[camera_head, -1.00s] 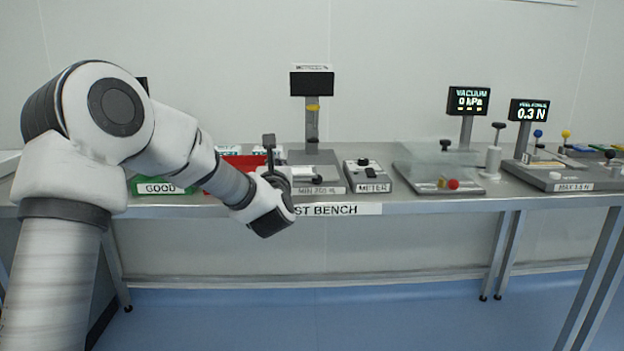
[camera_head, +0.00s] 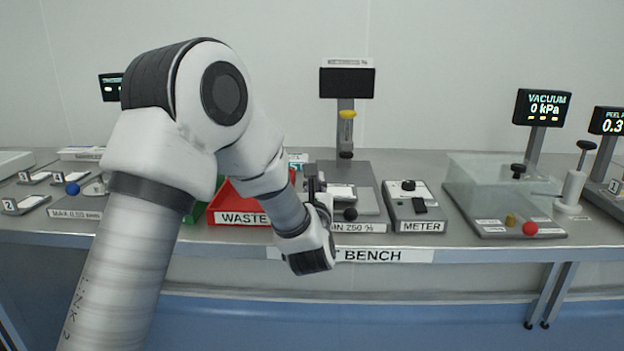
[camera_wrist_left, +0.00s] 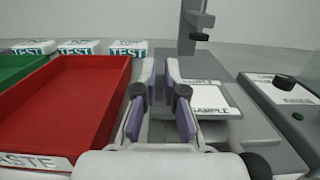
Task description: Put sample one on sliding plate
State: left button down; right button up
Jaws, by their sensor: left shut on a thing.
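My left gripper (camera_head: 314,178) is over the front of the bench, by the tester marked 250 %. Several small numbered pieces (camera_head: 32,178) lie at the far left, one marked 3; I cannot clearly tell which is number one. Beside them is a device with a blue knob (camera_head: 72,188) and a label that looks like MAX 0.50. I cannot tell for sure which part is the sliding plate. My right gripper is out of view.
A red waste tray (camera_head: 228,204) stands left of my gripper, partly behind my arm. The tester has a column with a yellow part (camera_head: 347,114). The meter (camera_head: 416,205) and the vacuum chamber (camera_head: 490,180) stand to the right. The wrist view shows a green tray (camera_wrist_left: 20,68).

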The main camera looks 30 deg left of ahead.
pick_arm(q)
jog(key=shift+w+a+f, duration=0.3)
jog(key=shift+w+f, duration=0.25)
jog(key=shift+f, duration=0.2)
jog(key=c, duration=1.3)
grip_release()
jog(key=shift+s+d+r, duration=0.15)
jog(key=shift+s+r, duration=0.15)
jog(key=shift+o, duration=0.2)
jog(key=shift+s+d+r, duration=0.1)
jog(key=shift+s, duration=0.05)
jog(key=shift+w+f, duration=0.2)
jog(key=shift+w, duration=0.05)
jog(key=b+v, duration=0.1)
jog(key=v, duration=0.5)
jog(key=shift+s+f, duration=0.15)
jog(key=shift+s, duration=0.25)
jog(key=b+v, duration=0.4)
jog(key=b, duration=0.1)
jog(key=shift+s+d, duration=0.15)
jog(key=shift+d, duration=0.1)
jog(key=shift+s+d+b, duration=0.1)
jog(key=shift+s+b, duration=0.3)
jog(key=shift+b, duration=0.1)
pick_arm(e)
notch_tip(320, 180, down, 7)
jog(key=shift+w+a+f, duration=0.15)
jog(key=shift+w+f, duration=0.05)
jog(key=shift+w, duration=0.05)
